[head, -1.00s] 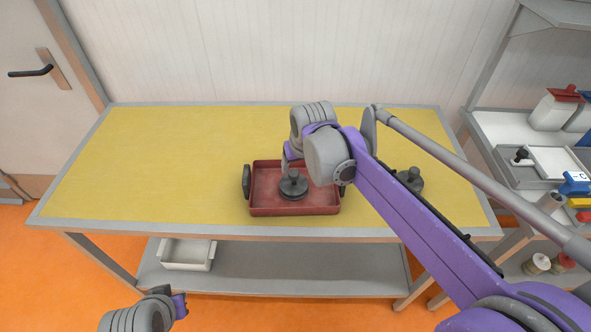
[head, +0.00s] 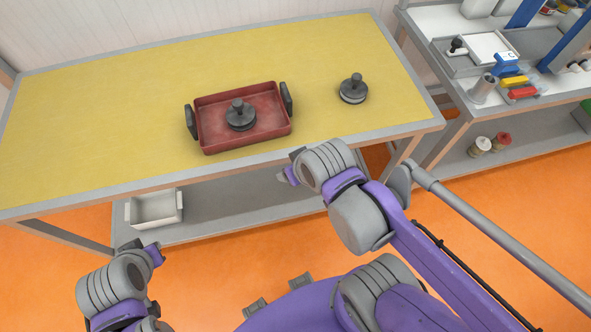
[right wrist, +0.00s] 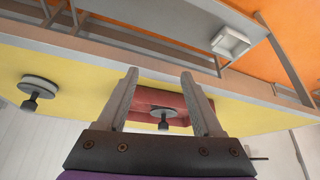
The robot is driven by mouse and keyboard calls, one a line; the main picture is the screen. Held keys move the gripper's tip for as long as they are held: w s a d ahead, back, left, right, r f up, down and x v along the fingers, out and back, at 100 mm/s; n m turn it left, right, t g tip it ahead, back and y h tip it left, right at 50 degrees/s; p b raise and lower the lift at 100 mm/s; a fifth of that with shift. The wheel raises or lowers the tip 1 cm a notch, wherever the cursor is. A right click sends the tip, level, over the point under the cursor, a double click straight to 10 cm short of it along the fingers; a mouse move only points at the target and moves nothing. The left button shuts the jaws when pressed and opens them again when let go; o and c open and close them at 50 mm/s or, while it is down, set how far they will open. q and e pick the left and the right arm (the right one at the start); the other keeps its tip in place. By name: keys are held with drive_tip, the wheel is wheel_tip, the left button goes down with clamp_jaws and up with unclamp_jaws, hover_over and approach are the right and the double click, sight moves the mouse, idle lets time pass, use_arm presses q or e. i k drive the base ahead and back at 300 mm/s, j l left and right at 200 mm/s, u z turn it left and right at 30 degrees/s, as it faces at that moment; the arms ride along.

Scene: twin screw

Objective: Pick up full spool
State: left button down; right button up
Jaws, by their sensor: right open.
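Two small spools stand on the lower shelf of the right-hand bench in the head view: a pale one (head: 479,146) and a reddish one (head: 502,141). They are too small to tell which is full. My right gripper (head: 288,168) is in front of the table's front edge, far left of the spools. In the right wrist view its two fingers (right wrist: 159,80) stand apart with nothing between them. My left gripper (head: 153,250) is low at the left, in front of the table; I cannot tell whether it is open.
A red tray (head: 205,148) with black handles holds a dark knobbed disc (head: 240,117) on the yellow table (head: 80,120). Another knobbed disc (head: 352,90) is to its right. A white bin (head: 155,208) sits below. Orange floor is free before the right bench.

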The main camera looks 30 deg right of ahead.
sight(353, 90)
drive_tip(key=l+z, duration=0.2)
drive_tip(key=z, duration=1.35)
